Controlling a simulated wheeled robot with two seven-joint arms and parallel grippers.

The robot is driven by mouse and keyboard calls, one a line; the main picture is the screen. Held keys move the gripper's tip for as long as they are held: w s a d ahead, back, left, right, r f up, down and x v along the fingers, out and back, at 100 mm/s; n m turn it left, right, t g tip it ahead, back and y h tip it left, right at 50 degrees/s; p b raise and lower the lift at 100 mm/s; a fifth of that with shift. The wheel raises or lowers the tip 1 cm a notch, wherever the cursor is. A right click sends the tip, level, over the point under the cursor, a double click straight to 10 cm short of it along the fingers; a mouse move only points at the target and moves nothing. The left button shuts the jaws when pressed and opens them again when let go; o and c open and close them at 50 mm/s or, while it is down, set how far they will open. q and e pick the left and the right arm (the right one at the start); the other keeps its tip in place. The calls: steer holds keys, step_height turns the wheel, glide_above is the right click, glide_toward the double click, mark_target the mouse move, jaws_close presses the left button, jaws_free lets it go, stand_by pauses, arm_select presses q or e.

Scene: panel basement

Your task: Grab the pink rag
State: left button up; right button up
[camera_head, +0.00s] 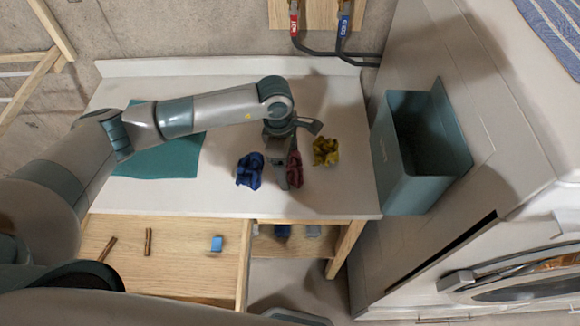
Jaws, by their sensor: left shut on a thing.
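A crumpled pink-red rag (295,170) is on the white worktop (340,195), between a blue rag and a yellow rag. My left arm reaches in from the left over the worktop. My left gripper (288,172) points down at the pink rag and is shut on it; the gripper hides part of the rag. I cannot tell whether the rag is lifted off the surface. My right gripper is not in view.
A crumpled blue rag (250,170) lies close on the left, a yellow rag (326,151) on the right. A flat teal cloth (175,160) lies further left. A teal bin (427,190) hangs right of the worktop. An open wooden drawer (180,275) is in front.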

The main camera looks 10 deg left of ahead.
mark_target(290, 164)
arm_select(q)
steer(key=shift+r, duration=0.1)
steer(key=shift+r+b, duration=0.5)
steer(key=shift+b, duration=0.1)
step_height(290, 164, up, 2)
steer(key=shift+r+b, duration=0.2)
steer(key=shift+b, duration=0.65)
steer(key=s+d+r+b, duration=0.4)
steer(key=d+r, duration=0.3)
steer(key=d, duration=0.3)
steer(key=shift+s+d+r+b, duration=0.2)
steer(key=shift+s+b, duration=0.2)
steer(key=shift+s, duration=0.3)
